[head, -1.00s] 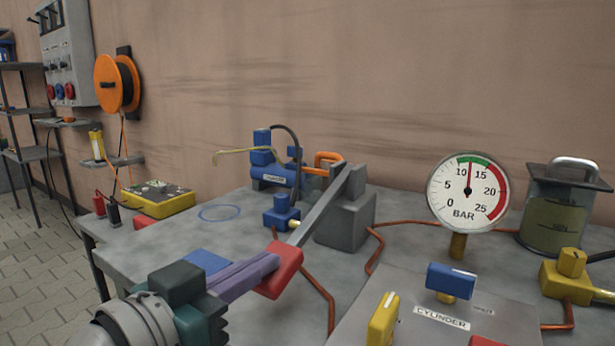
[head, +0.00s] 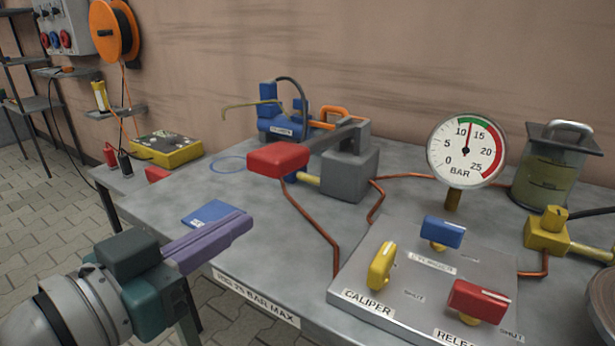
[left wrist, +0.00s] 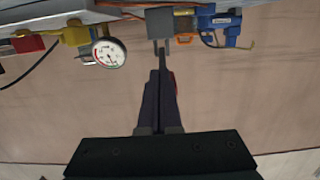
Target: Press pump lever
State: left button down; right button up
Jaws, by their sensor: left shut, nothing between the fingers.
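The pump lever is a grey bar with a red block handle (head: 278,160), pivoted at a grey block (head: 350,175) on the bench. It lies nearly level, with the red handle toward me. My left gripper (head: 245,222) is shut and empty, in front of and below the handle and clear of it. In the left wrist view the shut fingers (left wrist: 160,95) point at the grey pump parts, with a bit of red beside them. The round gauge (head: 467,150) has its needle in the green zone, a little above 10 bar. My right gripper is out of view.
A panel (head: 400,285) carries a yellow caliper knob (head: 381,265), a blue knob (head: 442,232) and a red release knob (head: 478,301). Copper pipes (head: 320,235) run across the bench. A blue card (head: 212,214) lies near the front edge.

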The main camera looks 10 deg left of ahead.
pick_arm(q)
jog(key=v, duration=0.4)
jog(key=shift+s+f, duration=0.1)
jog(key=shift+f, duration=0.15)
dwell(1.0)
jog(key=s+d+r+g+y+p, duration=0.1)
jog(key=s+d+r+g+p, duration=0.4)
jog(key=r+p, duration=0.65)
jog(key=s+a+r+n+g+y+p, duration=0.2)
jog(key=s+a+r+g+y+p, duration=0.45)
jog(key=s+p, duration=0.7)
notch_tip(320, 180, up, 37)
jog(key=w+h+p, duration=0.1)
jog(key=h+p, duration=0.1)
jog(key=p, duration=3.5)
jog(key=shift+w+a+g, duration=0.2)
jog(key=shift+w+g, duration=0.1)
jog(key=shift+g, duration=0.05)
